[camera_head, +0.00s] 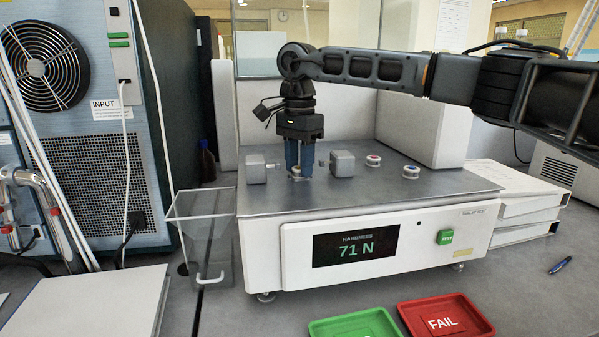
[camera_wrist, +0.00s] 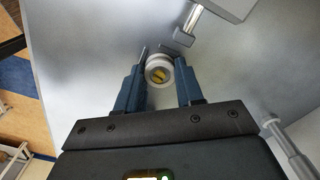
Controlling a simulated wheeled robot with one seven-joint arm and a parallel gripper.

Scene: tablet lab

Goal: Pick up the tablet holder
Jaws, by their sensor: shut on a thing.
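A small round white tablet holder (camera_wrist: 151,66) with yellow tablet pieces (camera_wrist: 160,74) in its middle sits between my fingertips in the wrist view. My gripper (camera_wrist: 160,72) is shut on it, one blue finger on each side. In the head view my gripper (camera_head: 298,176) points straight down at the grey top of the hardness tester (camera_head: 400,185), between two grey blocks (camera_head: 257,169) (camera_head: 342,163). There the holder is mostly hidden by the fingers, and I cannot tell whether it touches the surface.
Two more white holders, one with a red centre (camera_head: 373,160) and one with a blue centre (camera_head: 411,172), stand to the right on the tester. Its display (camera_head: 355,246) reads 71 N. Green (camera_head: 352,325) and red FAIL (camera_head: 445,318) trays lie in front. A clear bin (camera_head: 207,250) is at left.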

